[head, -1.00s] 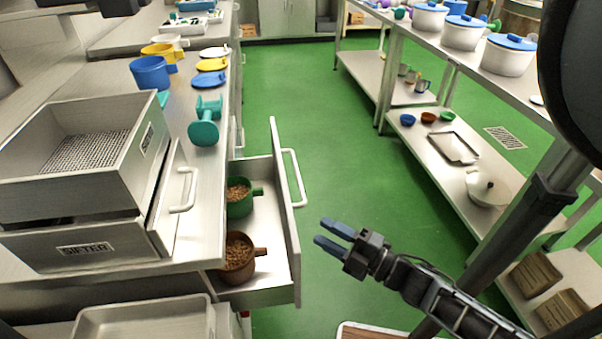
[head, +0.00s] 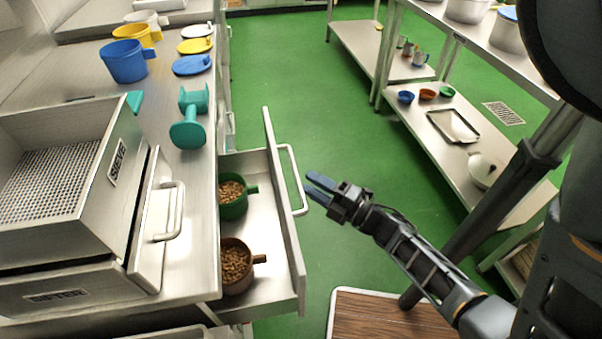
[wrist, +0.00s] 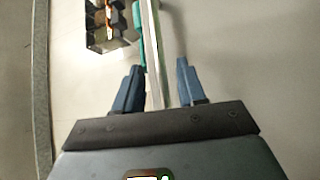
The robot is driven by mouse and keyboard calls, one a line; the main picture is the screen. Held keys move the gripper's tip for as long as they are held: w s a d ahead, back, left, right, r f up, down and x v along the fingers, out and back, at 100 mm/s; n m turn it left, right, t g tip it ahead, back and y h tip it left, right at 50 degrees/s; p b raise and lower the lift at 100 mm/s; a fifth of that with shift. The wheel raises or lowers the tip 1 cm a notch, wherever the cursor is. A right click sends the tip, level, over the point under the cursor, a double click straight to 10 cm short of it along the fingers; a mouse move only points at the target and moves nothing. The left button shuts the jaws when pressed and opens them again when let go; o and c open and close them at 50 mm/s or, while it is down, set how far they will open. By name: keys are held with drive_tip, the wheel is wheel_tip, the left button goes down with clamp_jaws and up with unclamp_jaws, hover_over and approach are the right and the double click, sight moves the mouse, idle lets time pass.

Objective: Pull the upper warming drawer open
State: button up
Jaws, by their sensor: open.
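A metal drawer (head: 284,228) just under the left counter top stands pulled out over the floor. Its bar handle (head: 293,180) is on the front panel, facing right. Inside are a green cup (head: 233,208) and a brown cup (head: 237,268), both holding brown pellets. My gripper (head: 310,184) is open and empty, its blue fingertips close to the handle's right side in the head view. I cannot tell whether they touch it. In the wrist view, a thin pale bar shows between the open fingers (wrist: 159,72); I cannot tell which part it is.
A sieve box (head: 60,165) over a sifter box (head: 75,285) sits on the left counter, beside a teal spool-shaped thing (head: 188,130) and several cups and lids. A shelf rack (head: 430,120) stands right. A wooden board (head: 375,318) lies below. The green floor between is clear.

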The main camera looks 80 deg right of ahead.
drive_tip(key=shift+p+x, duration=0.3)
drive_tip(key=shift+x, duration=1.7)
drive_tip(key=shift+c, duration=0.3)
clamp_jaws()
